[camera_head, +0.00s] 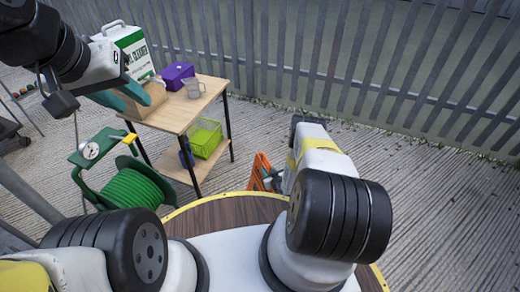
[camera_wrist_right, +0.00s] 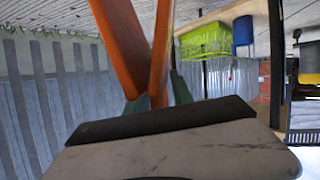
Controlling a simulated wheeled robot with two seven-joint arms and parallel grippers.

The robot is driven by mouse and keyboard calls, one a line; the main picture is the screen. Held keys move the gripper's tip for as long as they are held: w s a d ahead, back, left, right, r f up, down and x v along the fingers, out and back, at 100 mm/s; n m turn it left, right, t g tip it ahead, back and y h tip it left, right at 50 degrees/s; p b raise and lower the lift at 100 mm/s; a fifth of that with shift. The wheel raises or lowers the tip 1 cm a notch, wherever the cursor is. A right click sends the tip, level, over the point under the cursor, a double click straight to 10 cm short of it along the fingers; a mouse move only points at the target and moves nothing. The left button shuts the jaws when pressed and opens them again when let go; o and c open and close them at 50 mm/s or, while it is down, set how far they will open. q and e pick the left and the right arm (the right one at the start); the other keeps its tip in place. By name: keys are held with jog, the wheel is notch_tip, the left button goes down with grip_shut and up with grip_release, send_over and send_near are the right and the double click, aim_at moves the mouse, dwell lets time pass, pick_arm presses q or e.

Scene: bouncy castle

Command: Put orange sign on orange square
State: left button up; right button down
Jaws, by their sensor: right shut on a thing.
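The orange sign (camera_head: 261,167) shows as a folded orange shape beyond the edge of the round wooden top. My right gripper (camera_head: 273,183) is shut on it. In the right wrist view the sign's two orange legs (camera_wrist_right: 160,50) meet in a narrow V at the teal fingertips (camera_wrist_right: 158,97). My left gripper (camera_head: 120,98) is at the upper left, in front of the small table; its teal fingers show, but their gap is unclear. I cannot make out the orange square in either view.
A small wooden table (camera_head: 172,122) holds a white-green canister (camera_head: 135,58), purple box (camera_head: 178,75) and clear jug (camera_head: 194,88). A lime basket (camera_head: 206,139) sits on its lower shelf. A green hose reel (camera_head: 130,188) stands left. Paving is clear at right, before the slatted fence.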

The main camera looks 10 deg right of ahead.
jog(key=shift+s+a+f, duration=0.1)
jog(key=shift+s, duration=0.05)
jog(key=c, duration=1.1)
grip_release()
jog(key=shift+f, duration=0.1)
jog(key=shift+s, duration=0.1)
